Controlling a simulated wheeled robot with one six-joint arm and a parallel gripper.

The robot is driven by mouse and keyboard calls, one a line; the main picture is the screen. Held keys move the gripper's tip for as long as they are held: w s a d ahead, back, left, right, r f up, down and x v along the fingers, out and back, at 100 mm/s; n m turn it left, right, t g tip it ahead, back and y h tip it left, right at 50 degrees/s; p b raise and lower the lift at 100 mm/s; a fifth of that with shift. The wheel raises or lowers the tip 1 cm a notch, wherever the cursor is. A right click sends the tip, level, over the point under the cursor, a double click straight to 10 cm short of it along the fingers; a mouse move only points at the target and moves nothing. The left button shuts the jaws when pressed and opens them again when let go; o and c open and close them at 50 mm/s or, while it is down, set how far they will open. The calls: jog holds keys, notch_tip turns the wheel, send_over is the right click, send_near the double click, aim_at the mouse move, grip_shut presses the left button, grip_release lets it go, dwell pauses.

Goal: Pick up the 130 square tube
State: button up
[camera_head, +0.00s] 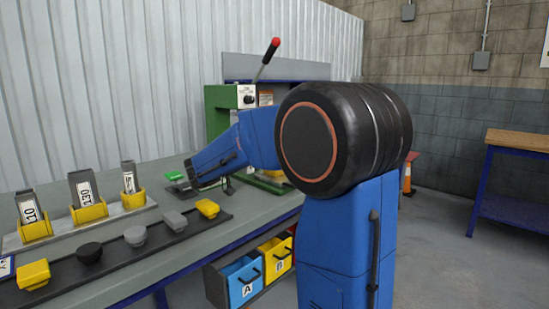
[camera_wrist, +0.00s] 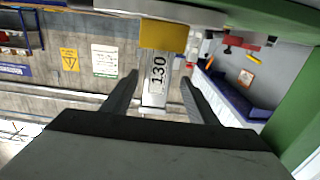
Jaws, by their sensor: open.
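The 130 square tube (camera_head: 85,189) is a grey tube with a white label, standing in a yellow holder (camera_head: 89,213), the middle of three on the table. In the wrist view the tube marked 130 (camera_wrist: 157,75) shows between the two dark fingers of my gripper (camera_wrist: 159,80), with a yellow holder (camera_wrist: 164,35) at its far end. My gripper is open. A gap shows on each side of the tube. In the head view the end of my arm is right of the tubes; the fingers are hard to make out there.
Similar tubes stand left (camera_head: 30,206) and right (camera_head: 129,178) of it. In front, a dark strip (camera_head: 60,282) carries yellow, black and grey knob-like pieces. A green machine (camera_head: 217,112) with a red-tipped lever stands behind my arm. Blue and yellow bins (camera_head: 243,280) sit below the table.

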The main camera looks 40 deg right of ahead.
jog(key=shift+w+d, duration=0.15)
jog(key=shift+d, duration=1.75)
jog(key=shift+w+d, duration=0.15)
jog(key=shift+d, duration=1.7)
jog(key=c, duration=1.1)
jog(key=shift+r, duration=0.1)
jog(key=shift+c, duration=0.7)
jog(key=shift+r, duration=0.1)
